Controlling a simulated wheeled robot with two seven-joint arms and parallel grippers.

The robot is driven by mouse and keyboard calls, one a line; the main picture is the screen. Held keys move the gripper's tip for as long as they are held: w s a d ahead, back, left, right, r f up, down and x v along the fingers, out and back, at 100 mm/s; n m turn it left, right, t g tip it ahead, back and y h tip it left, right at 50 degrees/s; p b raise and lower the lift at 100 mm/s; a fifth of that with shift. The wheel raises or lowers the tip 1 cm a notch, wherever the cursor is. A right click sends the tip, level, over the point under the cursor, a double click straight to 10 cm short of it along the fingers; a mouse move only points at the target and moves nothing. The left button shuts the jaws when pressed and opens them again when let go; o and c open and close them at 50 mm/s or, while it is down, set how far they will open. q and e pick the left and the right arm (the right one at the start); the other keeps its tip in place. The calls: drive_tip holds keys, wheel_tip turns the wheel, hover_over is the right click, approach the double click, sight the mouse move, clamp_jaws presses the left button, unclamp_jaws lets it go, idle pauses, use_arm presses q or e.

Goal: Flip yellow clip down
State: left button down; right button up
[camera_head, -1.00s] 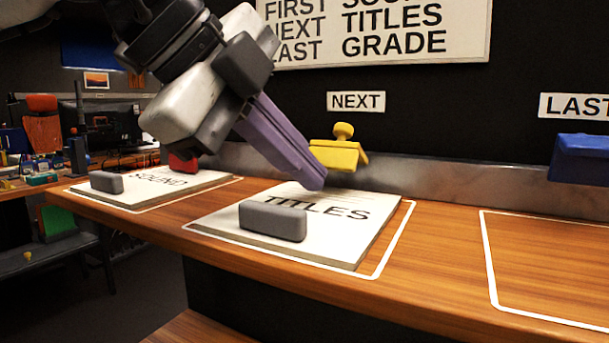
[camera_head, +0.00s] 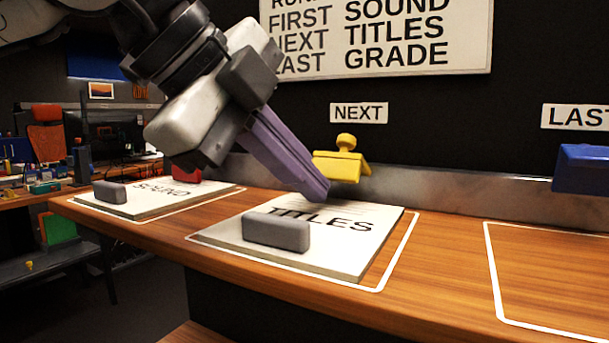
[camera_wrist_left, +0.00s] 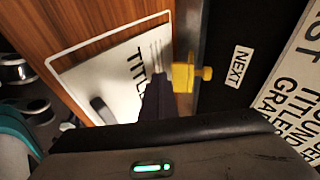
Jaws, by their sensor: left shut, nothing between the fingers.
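The yellow clip (camera_head: 345,162) is on the back wall strip below the NEXT label, with its round knob on top. It also shows in the left wrist view (camera_wrist_left: 184,77), beside my fingers. My left gripper (camera_head: 316,194) is shut and empty. Its purple fingers point down and to the right, with the tips just left of and below the clip, in front of it and over the TITLES board (camera_head: 358,250). I cannot tell whether the fingers touch the clip. My right gripper is not in view.
A grey block (camera_head: 276,232) sits on the TITLES board. The SOUND board (camera_head: 150,205) lies to the left, near a red clip (camera_head: 187,175). A blue clip (camera_head: 585,168) is at the right. An empty white outline (camera_head: 550,270) marks bare wooden counter.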

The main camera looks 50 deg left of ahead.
use_arm(q)
drive_tip(key=shift+w+r, duration=0.1)
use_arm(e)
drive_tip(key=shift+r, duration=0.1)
use_arm(q)
drive_tip(key=shift+w+a+r, duration=0.2)
drive_tip(key=shift+w+r, duration=0.15)
drive_tip(key=shift+w, duration=0.25)
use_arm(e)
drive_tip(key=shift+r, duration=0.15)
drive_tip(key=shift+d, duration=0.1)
